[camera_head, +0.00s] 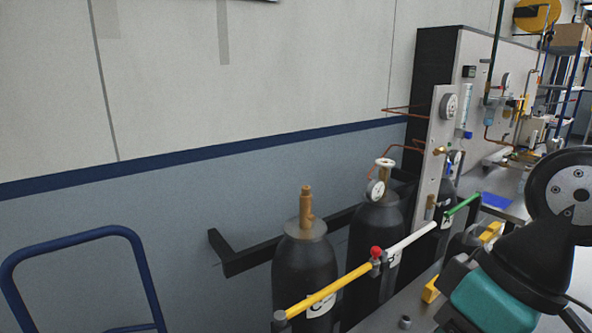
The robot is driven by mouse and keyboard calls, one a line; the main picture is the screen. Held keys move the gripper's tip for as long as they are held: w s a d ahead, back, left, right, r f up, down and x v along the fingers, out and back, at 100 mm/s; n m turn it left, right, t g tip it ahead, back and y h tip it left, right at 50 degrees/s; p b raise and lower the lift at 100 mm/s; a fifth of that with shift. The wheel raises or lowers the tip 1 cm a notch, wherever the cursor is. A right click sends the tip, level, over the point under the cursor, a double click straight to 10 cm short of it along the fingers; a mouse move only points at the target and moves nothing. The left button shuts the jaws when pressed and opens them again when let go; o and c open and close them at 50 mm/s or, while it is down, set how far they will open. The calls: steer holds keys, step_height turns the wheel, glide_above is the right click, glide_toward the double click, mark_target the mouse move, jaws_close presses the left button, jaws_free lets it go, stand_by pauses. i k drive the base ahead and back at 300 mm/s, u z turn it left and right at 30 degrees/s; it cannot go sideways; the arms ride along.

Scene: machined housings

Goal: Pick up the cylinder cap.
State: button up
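I cannot single out the cylinder cap with certainty. A small dark grey round piece (404,322) sits on the grey surface at the bottom edge, and it may be the cap. The nearest black gas cylinder (304,268), marked C, stands upright with a bare brass valve (306,212) on top. A second cylinder (374,225) behind it carries a white handwheel and a gauge. A third stands farther right, partly hidden by the panel. My arm, black and teal, fills the lower right; no gripper fingers can be made out.
A yellow, white and green rail (333,288) with a red knob (376,252) crosses before the cylinders. A blue tubular frame (84,240) stands at left. A gauge panel (440,150) rises behind the cylinders. Yellow pieces (431,289) lie beside my arm.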

mark_target(465, 242)
steer(key=z, duration=1.1)
steer(key=i, duration=2)
steer(key=z, duration=0.05)
